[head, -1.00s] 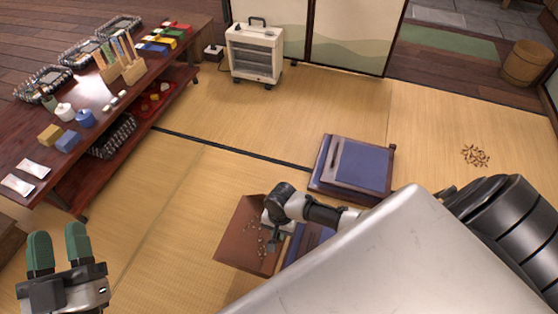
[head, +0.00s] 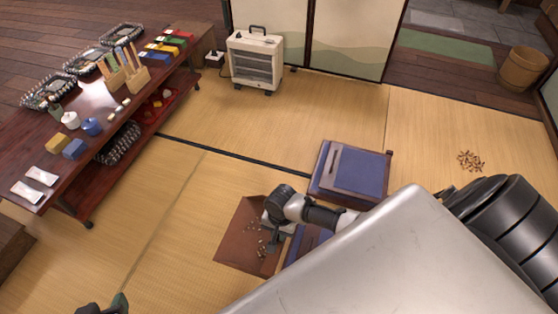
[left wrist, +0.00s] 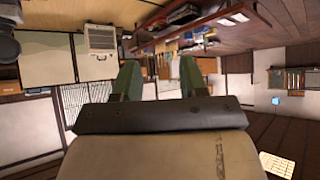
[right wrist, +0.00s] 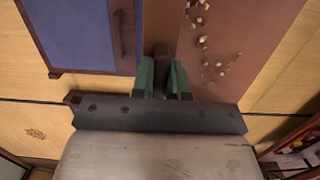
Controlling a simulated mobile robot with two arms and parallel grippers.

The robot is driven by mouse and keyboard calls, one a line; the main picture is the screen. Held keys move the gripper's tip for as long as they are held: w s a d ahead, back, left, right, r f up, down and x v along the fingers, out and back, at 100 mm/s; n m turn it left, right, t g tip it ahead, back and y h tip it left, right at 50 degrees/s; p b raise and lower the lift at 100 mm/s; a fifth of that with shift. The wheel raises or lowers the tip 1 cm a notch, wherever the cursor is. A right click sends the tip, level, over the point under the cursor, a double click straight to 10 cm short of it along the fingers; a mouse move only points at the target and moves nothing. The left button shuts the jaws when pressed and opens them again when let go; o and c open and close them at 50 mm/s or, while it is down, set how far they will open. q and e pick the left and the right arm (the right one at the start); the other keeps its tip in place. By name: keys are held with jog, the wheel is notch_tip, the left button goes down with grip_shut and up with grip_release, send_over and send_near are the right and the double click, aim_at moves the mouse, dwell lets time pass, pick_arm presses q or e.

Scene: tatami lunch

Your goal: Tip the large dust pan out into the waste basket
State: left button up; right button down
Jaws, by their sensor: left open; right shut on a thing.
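The large dust pan (head: 240,238) is a flat brown pan at the lower middle of the head view. Small pale and brown bits lie on it, and it also fills the upper right of the right wrist view (right wrist: 250,35). My right gripper (head: 272,246) is shut on the pan's dark handle (right wrist: 162,52), which shows between its green fingers (right wrist: 165,78). The waste basket looks to be the round wooden tub (head: 524,69) at the far right. My left gripper (head: 108,306) is barely in the head view's bottom edge; its fingers stand apart and empty in the left wrist view (left wrist: 160,80).
Blue floor cushions (head: 352,172) in brown frames lie beside and beyond the pan. Brown scraps (head: 470,161) lie on the tatami at right. A low loaded table (head: 60,185) stands left, a heater (head: 254,60) at the back. Open tatami lies between the cushions and scraps.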

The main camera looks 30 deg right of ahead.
jog(key=shift+r+p, duration=0.55)
jog(key=shift+r, duration=0.05)
pick_arm(q)
jog(key=s+a+f+g+y+p, duration=0.1)
jog(key=s+a+g+p, duration=0.25)
jog(key=s+g, duration=0.3)
pick_arm(e)
notch_tip(320, 180, up, 4)
jog(key=shift+f, duration=0.25)
notch_tip(320, 180, up, 2)
jog(key=p, duration=0.3)
pick_arm(q)
notch_tip(320, 180, down, 13)
jog(key=d, duration=0.1)
jog(key=shift+w+d+r, duration=0.1)
pick_arm(e)
jog(key=shift+r, duration=0.1)
